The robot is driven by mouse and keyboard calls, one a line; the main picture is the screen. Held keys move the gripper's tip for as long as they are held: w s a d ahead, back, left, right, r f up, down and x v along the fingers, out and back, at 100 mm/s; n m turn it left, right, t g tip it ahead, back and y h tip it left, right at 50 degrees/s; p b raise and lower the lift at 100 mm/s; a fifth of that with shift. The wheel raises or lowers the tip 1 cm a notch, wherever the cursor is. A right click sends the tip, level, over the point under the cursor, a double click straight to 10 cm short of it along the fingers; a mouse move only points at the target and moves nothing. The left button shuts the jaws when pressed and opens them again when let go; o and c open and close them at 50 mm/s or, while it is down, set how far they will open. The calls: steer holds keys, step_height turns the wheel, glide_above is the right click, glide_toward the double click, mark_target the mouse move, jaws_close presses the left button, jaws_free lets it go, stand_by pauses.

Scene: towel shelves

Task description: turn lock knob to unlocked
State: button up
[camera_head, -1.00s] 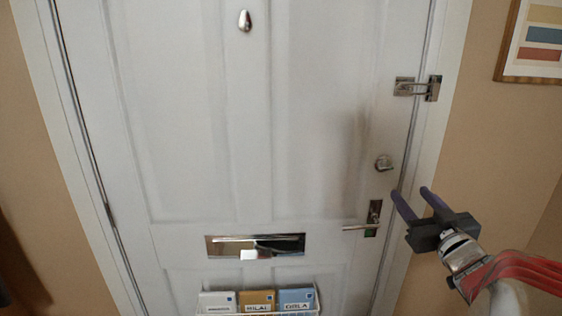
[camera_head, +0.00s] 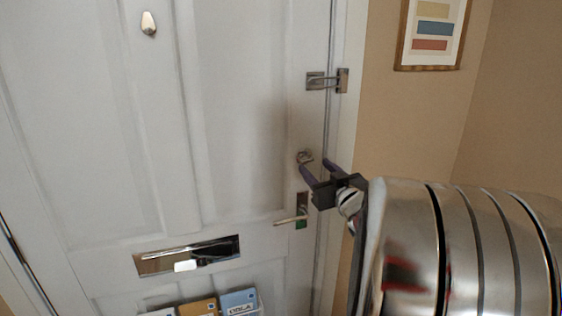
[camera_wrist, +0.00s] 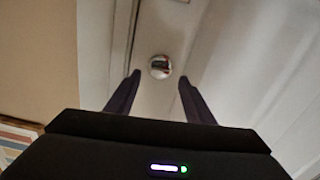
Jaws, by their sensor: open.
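The round metal lock knob (camera_head: 304,157) is on the right side of the white door, above the lever handle. In the wrist view the knob (camera_wrist: 160,67) shows between and beyond the two dark purple fingers. My gripper (camera_head: 315,165) is open, with its fingers pointing at the door and one fingertip overlapping the knob's lower edge in the head view. In the wrist view my gripper (camera_wrist: 158,82) has a finger on either side of the knob's line. I cannot tell whether a finger touches it. The turn position of the knob is too small to read.
A lever handle (camera_head: 291,220) sits below the knob, and a metal door guard (camera_head: 327,80) above it. A mail slot (camera_head: 187,257) and a holder with booklets (camera_head: 238,301) are lower left. A framed picture (camera_head: 433,33) hangs on the right wall.

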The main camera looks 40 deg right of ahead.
mark_target(309, 161)
steer(key=shift+x, duration=2.35)
steer(key=shift+c, duration=0.2)
